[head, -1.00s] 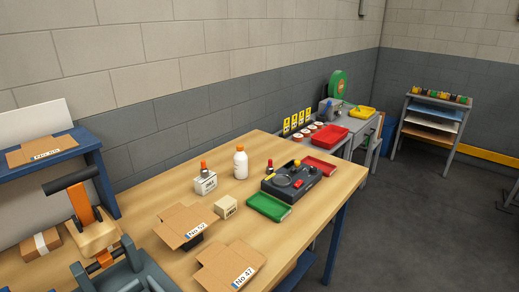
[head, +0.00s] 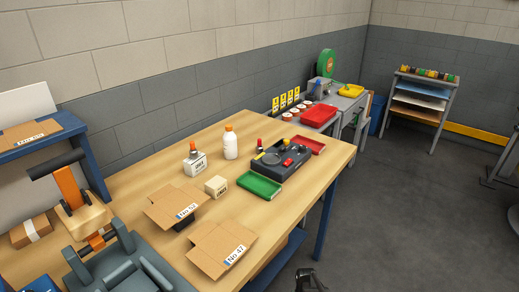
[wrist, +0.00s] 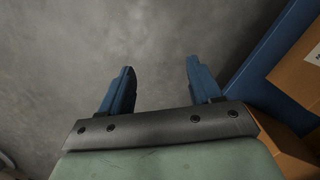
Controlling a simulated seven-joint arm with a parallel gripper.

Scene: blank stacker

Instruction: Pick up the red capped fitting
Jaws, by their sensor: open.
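The red capped fitting (head: 259,146) is a small dark piece with a red top. It appears upright on the wooden bench (head: 300,204), just left of the black tray-like unit (head: 295,172), in the head view. My gripper (wrist: 158,75) shows in the wrist view with two blue fingers spread apart and nothing between them. Grey floor lies beyond the fingers, and the fitting is not in the wrist view.
Flattened cartons (head: 222,248) lie at the bench's front. A dark object (head: 309,280) at the bottom edge is unclear. Right of the bench is open floor.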

